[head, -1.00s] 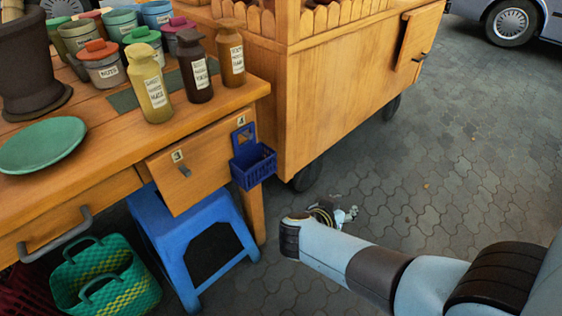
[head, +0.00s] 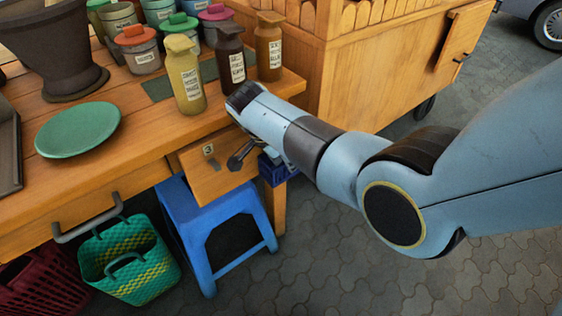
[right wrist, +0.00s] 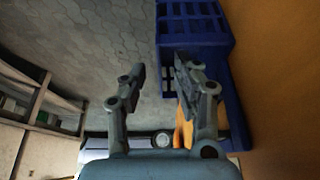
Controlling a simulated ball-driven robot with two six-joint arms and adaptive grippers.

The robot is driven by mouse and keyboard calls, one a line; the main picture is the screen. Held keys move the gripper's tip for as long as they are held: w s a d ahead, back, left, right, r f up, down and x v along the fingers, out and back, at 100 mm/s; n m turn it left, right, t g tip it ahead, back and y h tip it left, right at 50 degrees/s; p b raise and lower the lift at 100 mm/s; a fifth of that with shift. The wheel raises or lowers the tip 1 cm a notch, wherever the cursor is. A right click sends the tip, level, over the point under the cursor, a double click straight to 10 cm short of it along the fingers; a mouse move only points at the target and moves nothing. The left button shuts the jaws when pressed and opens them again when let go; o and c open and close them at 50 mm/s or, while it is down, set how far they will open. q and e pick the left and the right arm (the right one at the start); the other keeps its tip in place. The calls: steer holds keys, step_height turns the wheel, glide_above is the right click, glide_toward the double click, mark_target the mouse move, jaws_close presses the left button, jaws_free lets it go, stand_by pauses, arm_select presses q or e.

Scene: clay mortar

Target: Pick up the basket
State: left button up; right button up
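A small blue plastic basket (head: 273,174) hangs at the right end of the wooden table, partly hidden behind my right arm. In the right wrist view the blue basket (right wrist: 192,22) fills the upper right, with slotted walls. My right gripper (head: 238,158) is at the table's corner, beside the blue basket. In the wrist view its fingers (right wrist: 161,66) are apart with a gap between them; the right finger overlaps the blue basket, and contact cannot be told. A green and yellow woven basket (head: 130,262) stands on the floor below. My left gripper is not in view.
A blue stool (head: 223,215) stands under the table. A dark red basket (head: 40,282) is at the lower left. Bottles (head: 186,75), jars, a mortar (head: 55,50) and a green plate (head: 78,128) crowd the tabletop. A wooden cart (head: 375,60) stands behind. Paving at right is open.

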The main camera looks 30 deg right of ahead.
mark_target(288, 178)
steer(key=b+x, duration=0.1)
steer(key=x, duration=0.2)
steer(key=shift+d+f, duration=0.2)
steer(key=shift+f, duration=0.05)
steer(key=shift+c, duration=0.4)
jaws_close()
